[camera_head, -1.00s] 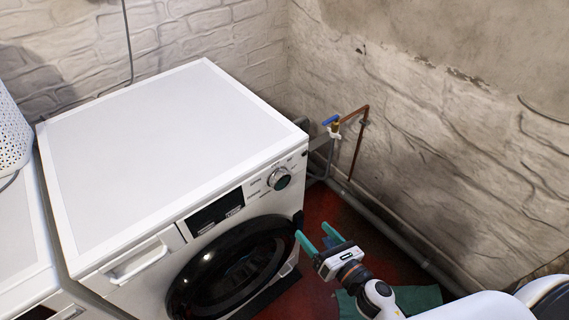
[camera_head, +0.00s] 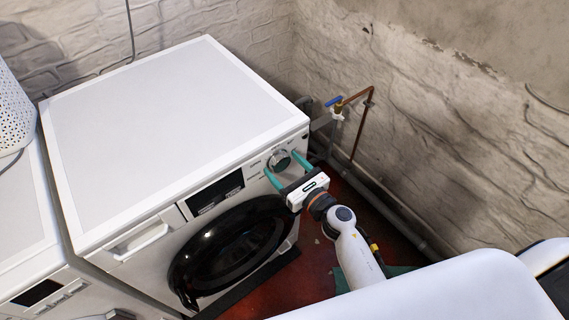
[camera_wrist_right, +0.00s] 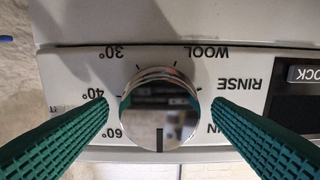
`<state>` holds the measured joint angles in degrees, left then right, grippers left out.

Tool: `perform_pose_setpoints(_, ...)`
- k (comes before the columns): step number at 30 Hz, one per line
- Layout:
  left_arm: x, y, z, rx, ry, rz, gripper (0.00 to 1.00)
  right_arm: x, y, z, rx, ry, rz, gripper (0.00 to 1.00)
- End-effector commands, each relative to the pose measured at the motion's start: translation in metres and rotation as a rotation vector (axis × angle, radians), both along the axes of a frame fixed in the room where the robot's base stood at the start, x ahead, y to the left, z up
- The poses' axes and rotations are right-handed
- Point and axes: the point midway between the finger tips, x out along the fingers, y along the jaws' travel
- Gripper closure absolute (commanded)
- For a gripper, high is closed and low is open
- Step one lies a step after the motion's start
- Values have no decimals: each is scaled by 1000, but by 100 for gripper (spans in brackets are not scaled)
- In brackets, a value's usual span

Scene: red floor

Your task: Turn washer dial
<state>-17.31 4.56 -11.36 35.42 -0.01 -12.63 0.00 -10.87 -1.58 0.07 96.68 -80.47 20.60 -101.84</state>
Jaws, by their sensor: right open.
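The white washer (camera_head: 170,130) stands at the left, with a round black door below its control panel. The silver dial (camera_head: 279,160) is at the right end of the panel. My right gripper (camera_head: 284,169) is open, its two green fingers on either side of the dial. In the right wrist view the dial (camera_wrist_right: 159,108) sits between the fingertips of the right gripper (camera_wrist_right: 160,112), with a small gap on each side. Printed labels such as WOOL, RINSE and temperatures surround it, upside down. A dark mark shows at the dial's lower edge. My left gripper is not in view.
A copper pipe with a blue-handled tap (camera_head: 334,101) runs along the wall right of the washer. A second white appliance (camera_head: 30,230) stands at the left with a perforated white basket (camera_head: 12,110) on it. The red floor (camera_head: 290,280) is open in front.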

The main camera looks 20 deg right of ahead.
Motion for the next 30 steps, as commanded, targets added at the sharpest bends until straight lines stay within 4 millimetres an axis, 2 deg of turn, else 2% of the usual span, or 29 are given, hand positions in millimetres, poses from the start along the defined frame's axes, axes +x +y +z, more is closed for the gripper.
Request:
perform_pose_setpoints(11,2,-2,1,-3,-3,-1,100,5,2,0,0,0,0,27)
perform_pose_setpoints(19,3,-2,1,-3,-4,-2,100,5,2,0,0,0,0,70)
perform_pose_setpoints(30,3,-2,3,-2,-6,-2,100,5,2,0,63,23,0,70)
